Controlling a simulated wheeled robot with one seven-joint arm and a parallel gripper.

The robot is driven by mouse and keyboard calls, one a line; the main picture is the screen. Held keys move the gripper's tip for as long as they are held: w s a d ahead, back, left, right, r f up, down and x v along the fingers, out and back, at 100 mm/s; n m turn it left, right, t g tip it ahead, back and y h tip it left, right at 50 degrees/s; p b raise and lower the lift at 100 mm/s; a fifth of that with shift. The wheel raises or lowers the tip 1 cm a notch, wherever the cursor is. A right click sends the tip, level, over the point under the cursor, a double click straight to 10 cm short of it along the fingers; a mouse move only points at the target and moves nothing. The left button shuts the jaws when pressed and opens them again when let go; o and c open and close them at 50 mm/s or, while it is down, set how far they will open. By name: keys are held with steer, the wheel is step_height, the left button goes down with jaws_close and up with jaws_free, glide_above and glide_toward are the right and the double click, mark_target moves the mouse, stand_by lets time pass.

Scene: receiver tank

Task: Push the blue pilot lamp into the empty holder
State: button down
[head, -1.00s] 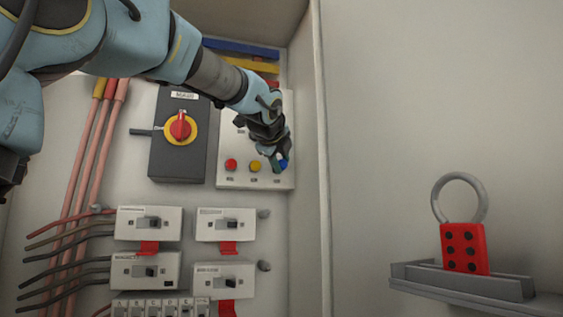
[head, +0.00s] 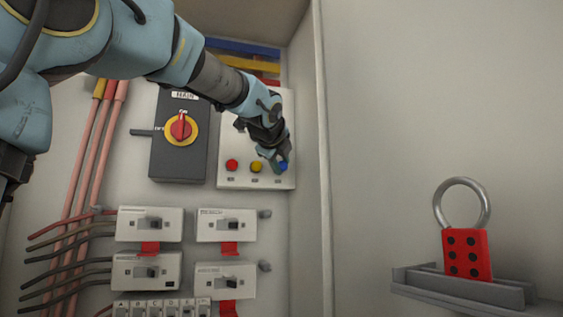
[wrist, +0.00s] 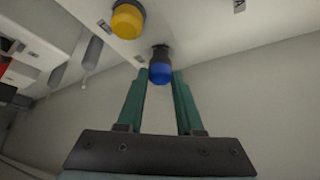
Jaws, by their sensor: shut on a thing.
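The blue pilot lamp (wrist: 160,73) is between the fingertips of my gripper (wrist: 160,84), which is shut on it. In the wrist view its dark rear end is against or just in front of the white panel, at the holder place; the holder itself is hidden. In the head view the blue lamp (head: 284,166) shows at the lower right of the white lamp panel (head: 228,135), to the right of the yellow lamp (head: 256,167) and the red lamp (head: 232,165). My gripper (head: 278,164) comes to it from the upper left. I cannot tell how deep the lamp sits.
A dark main switch box (head: 180,160) with a red knob is left of the panel. The cabinet side wall (head: 310,190) stands close on the right. Breakers (head: 150,224) with cables are below. A red lockout hasp (head: 467,254) stands on a grey shelf (head: 465,288) at right.

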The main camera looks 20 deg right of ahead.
steer(key=shift+w+p, duration=0.75)
steer(key=shift+w, duration=0.1)
steer(key=shift+c, duration=2.4)
jaws_free()
steer(key=b+v, duration=0.4)
steer(key=v, duration=0.6)
steer(key=shift+s, duration=0.25)
steer(key=shift+a+r, duration=0.1)
steer(key=shift+a, duration=0.05)
